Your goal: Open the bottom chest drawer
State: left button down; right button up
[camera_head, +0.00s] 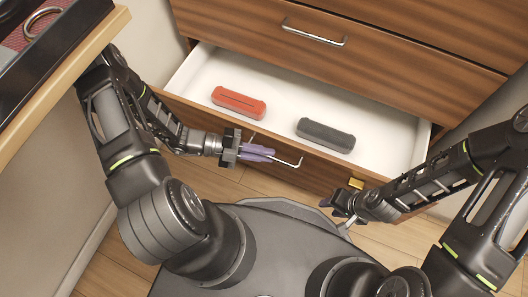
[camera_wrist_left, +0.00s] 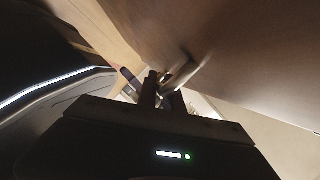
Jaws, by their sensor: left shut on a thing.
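The bottom chest drawer (camera_head: 380,122) is pulled out, showing its white inside and wooden front. Its metal handle (camera_head: 292,162) is on the front; a handle end also shows in the left wrist view (camera_wrist_left: 181,75). My left gripper (camera_head: 268,153) is shut on this handle, its fingers hiding the middle of the bar. The fingers show close against the handle in the left wrist view (camera_wrist_left: 160,90). My right gripper (camera_head: 338,206) is low in front of the drawer, right of the handle and apart from it; its jaw opening is unclear.
A red case (camera_head: 239,102) and a dark grey case (camera_head: 326,135) lie in the drawer. The drawer above, with its handle (camera_head: 313,36), is shut. A wooden-edged counter (camera_head: 66,85) stands at the left.

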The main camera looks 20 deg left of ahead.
pick_arm(q)
jog(key=shift+a+f, duration=0.1)
jog(key=c, duration=1.8)
grip_release()
jog(key=shift+o, duration=0.2)
jog(key=shift+a+r, duration=0.2)
jog(key=shift+a, duration=0.25)
jog(key=p+v, duration=0.1)
jog(key=v, duration=0.5)
jog(key=shift+s+a+p, duration=0.25)
jog(key=shift+a+p, duration=0.05)
jog(key=shift+a, duration=0.05)
